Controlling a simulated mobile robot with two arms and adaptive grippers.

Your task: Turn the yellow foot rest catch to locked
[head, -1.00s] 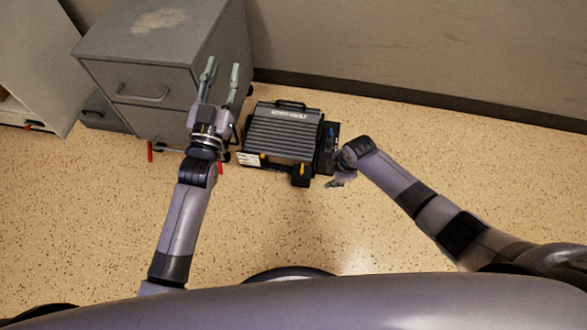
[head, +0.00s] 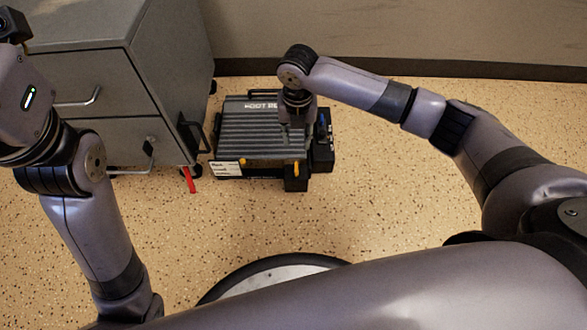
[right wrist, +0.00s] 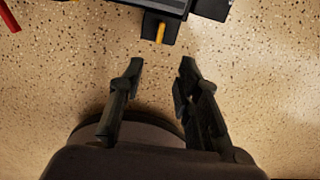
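The grey ribbed foot rest (head: 235,140) lies on the floor beside the cabinet, with a black block (head: 296,184) at its front right corner. The yellow catch (head: 296,168) is on this block; it also shows in the right wrist view (right wrist: 161,32) at the top, pointing towards me. My right gripper (head: 285,138) hangs over the foot rest in the head view. In the right wrist view, my right gripper (right wrist: 161,66) is open and empty, its fingertips apart from the catch. My left arm is at the left edge; its fingers are out of sight.
A grey drawer cabinet (head: 100,75) stands left of the foot rest, with a red lever (head: 189,180) low at its corner. The wall (head: 400,30) runs behind. Speckled floor (head: 420,200) in front and to the right is clear.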

